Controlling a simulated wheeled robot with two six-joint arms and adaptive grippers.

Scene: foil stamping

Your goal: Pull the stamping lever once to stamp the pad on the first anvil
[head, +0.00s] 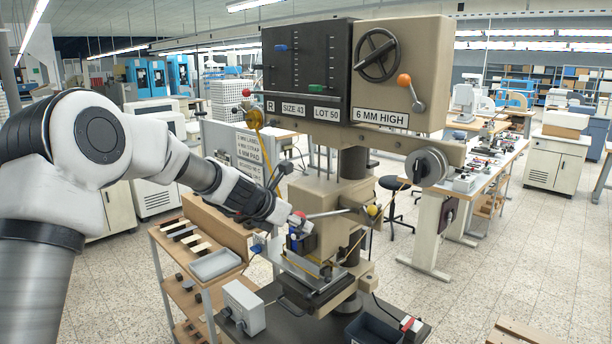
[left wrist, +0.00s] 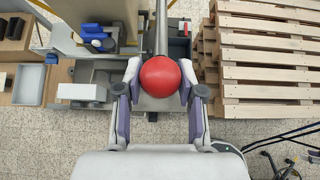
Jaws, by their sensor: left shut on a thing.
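The stamping press (head: 404,60) stands in the middle of the head view. Its lever (head: 330,212) is a metal rod pointing left from the press, roughly level. My left gripper (head: 300,220) is at the rod's left end. In the left wrist view, the left gripper (left wrist: 160,92) has its two fingers closed on either side of the red ball knob (left wrist: 160,75), with the lever rod running away beyond it. The anvil area (head: 305,266) lies below the press head, partly hidden. I cannot make out the pad clearly. My right gripper is not in view.
A shelf cart with a grey tray (head: 215,264) stands left of the press. A grey control box (head: 243,306) and a dark bin (head: 374,330) sit on the press base. Wooden pallets (left wrist: 265,60) lie right in the wrist view. Open floor shows at right.

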